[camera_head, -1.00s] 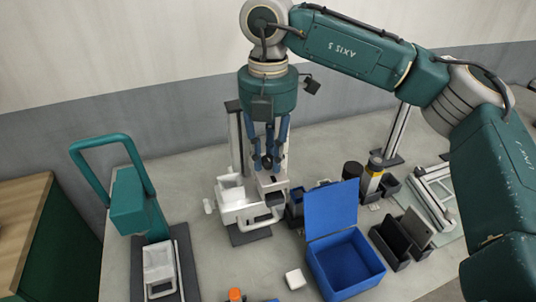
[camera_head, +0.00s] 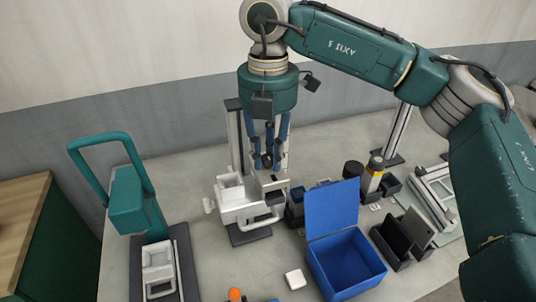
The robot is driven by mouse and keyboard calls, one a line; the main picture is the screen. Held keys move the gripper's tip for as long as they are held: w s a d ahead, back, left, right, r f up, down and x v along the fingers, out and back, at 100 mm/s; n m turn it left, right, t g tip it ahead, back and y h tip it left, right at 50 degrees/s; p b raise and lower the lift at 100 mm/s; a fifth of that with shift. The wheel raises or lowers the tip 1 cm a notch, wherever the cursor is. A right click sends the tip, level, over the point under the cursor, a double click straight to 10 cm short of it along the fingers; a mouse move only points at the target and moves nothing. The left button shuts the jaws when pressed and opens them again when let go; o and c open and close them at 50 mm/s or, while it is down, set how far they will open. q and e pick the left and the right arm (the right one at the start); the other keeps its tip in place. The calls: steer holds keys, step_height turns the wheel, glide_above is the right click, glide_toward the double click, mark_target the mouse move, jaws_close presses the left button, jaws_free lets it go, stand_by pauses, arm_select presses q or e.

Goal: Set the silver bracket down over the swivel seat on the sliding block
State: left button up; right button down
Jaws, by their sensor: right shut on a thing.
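My right gripper (camera_head: 267,162) points straight down above the white fixture with the upright rail. Its blue fingers are shut on what looks like the silver bracket (camera_head: 271,184), small and partly hidden at the fingertips. The sliding block (camera_head: 240,213) appears to be the white body at the foot of the rail, with a loop handle on its front. The swivel seat cannot be made out under the gripper, and I cannot tell whether the bracket touches it. My left gripper is not in view.
An open blue box (camera_head: 345,262) stands in front to the right, with a small white block (camera_head: 295,279) beside it. A green press (camera_head: 128,200) stands at the left. The table's front middle is mostly clear.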

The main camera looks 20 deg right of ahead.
steer(key=shift+f+b, duration=0.9)
steer(key=shift+f, duration=0.15)
stand_by(0.7)
steer(key=c, duration=1.4)
jaws_free()
steer(key=shift+c, duration=0.2)
